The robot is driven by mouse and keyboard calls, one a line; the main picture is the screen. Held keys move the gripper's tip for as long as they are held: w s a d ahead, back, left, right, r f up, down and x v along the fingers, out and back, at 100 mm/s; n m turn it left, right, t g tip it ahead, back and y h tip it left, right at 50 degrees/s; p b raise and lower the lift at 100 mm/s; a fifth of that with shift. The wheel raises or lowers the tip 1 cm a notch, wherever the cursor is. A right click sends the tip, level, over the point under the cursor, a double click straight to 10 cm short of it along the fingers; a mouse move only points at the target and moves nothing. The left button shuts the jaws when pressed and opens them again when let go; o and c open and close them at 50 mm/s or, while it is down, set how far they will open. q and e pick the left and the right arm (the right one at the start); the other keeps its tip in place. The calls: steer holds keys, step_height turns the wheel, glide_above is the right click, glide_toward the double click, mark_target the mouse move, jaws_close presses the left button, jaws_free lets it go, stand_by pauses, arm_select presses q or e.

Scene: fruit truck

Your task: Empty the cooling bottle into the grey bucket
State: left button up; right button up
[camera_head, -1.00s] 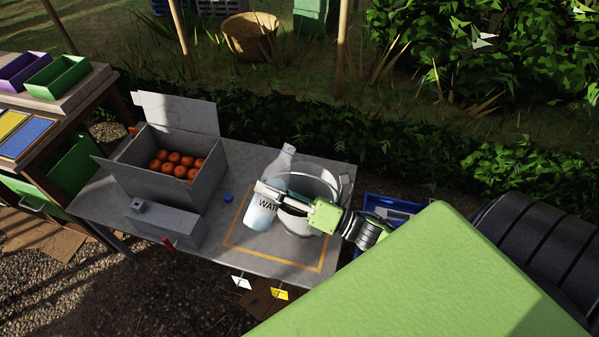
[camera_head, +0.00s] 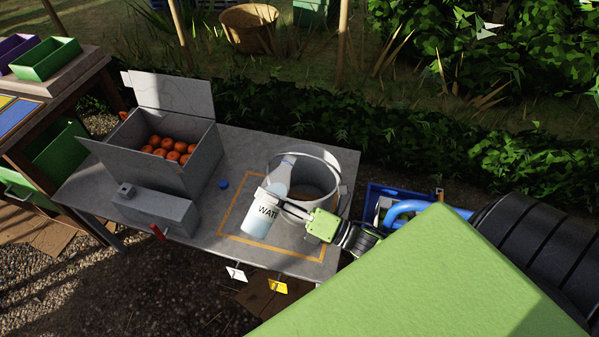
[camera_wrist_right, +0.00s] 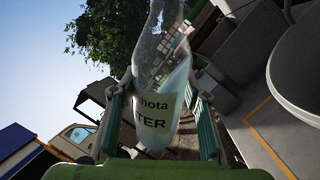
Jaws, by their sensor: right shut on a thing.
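My right gripper (camera_head: 276,199) is shut on the clear water bottle (camera_head: 262,214), around its side. The bottle leans, its base toward the lower left and its neck over the left part of the grey bucket (camera_head: 336,163) in the head view. Whether the neck is inside the rim I cannot tell. The bucket stands on the grey table, partly hidden by my gripper. In the right wrist view the bottle (camera_wrist_right: 158,105) sits between both fingers, with bluish water in its lower part and a clear upper part. My left gripper is not in view.
A blue crate (camera_head: 374,198) is right of the table.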

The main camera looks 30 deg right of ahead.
mark_target(283, 193)
step_height(283, 193, down, 4)
steer(key=b, duration=0.3)
steer(key=shift+a, duration=0.15)
steer(key=shift+r+m+p, duration=0.3)
steer(key=shift+m+p, duration=0.1)
steer(key=shift+p, duration=0.1)
arm_select(q)
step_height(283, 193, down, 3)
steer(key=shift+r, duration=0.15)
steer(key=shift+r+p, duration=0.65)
steer(key=shift+p, duration=0.05)
arm_select(e)
steer(key=shift+s+a+r+m+t+h, duration=0.15)
steer(key=shift+r+m+t+h, duration=0.25)
steer(key=shift+r+m, duration=0.45)
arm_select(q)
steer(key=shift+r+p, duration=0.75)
arm_select(e)
steer(key=shift+w+d+r+m+t+h, duration=0.2)
steer(key=shift+d+r+m, duration=0.1)
steer(key=shift+m, duration=0.35)
steer(key=shift+w+d+r+m+t+h, duration=0.15)
steer(key=shift+d+r+m, duration=0.15)
steer(key=shift+m, duration=0.3)
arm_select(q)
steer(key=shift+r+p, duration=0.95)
arm_select(e)
steer(key=shift+r+m+h, duration=0.25)
steer(key=shift+r+m, duration=0.55)
steer(key=shift+m, duration=0.3)
